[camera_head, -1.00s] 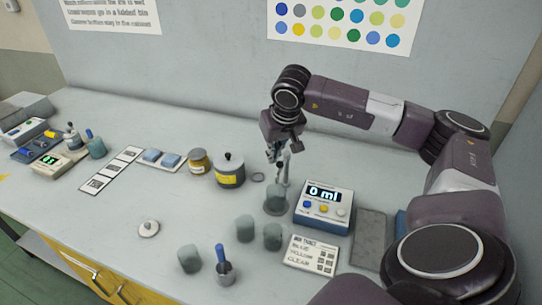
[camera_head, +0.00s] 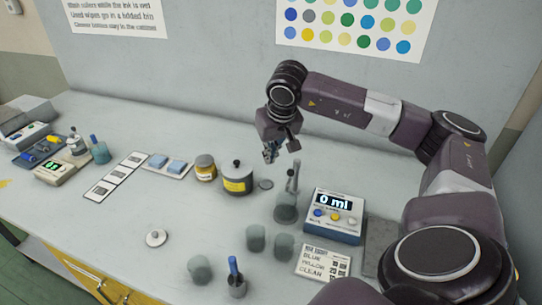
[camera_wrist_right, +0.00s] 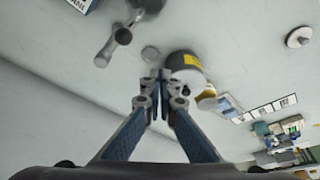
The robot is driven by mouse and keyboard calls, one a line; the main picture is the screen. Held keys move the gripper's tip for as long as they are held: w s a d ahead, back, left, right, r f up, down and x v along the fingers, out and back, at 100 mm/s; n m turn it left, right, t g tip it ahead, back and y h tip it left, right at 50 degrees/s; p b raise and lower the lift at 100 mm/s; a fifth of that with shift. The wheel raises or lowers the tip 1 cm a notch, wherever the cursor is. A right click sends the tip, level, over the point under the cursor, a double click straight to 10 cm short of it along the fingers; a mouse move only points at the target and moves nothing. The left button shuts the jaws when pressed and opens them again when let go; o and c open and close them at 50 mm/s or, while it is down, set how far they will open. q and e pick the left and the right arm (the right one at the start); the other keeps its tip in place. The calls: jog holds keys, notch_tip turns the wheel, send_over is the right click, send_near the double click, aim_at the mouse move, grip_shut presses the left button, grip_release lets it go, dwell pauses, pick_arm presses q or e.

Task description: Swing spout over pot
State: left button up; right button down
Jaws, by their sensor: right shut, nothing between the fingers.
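The spout (camera_head: 293,178) is a slim grey metal arm standing by the dispenser (camera_head: 333,215), which reads 0 ml. A grey cup (camera_head: 285,208) stands at the foot of the spout. My right gripper (camera_head: 270,153) is shut and empty, above the table between pot and spout, apart from both. In the right wrist view its fingertips (camera_wrist_right: 160,82) are together, with the pot (camera_wrist_right: 187,66) behind them and the spout (camera_wrist_right: 113,45) to the left. My left gripper is out of view.
A small grey disc (camera_head: 265,184) lies right of the pot, and an amber jar (camera_head: 206,167) stands left of it. Grey cups (camera_head: 255,238) and a blue-handled tool (camera_head: 235,275) stand in front. The wall is close behind. The front left table is mostly clear.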

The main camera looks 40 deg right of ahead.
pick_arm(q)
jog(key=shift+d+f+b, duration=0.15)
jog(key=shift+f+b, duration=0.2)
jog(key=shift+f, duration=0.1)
pick_arm(e)
notch_tip(320, 180, up, 8)
jog(key=s+d, duration=0.2)
jog(key=s, duration=0.1)
jog(key=shift+w+r, duration=0.1)
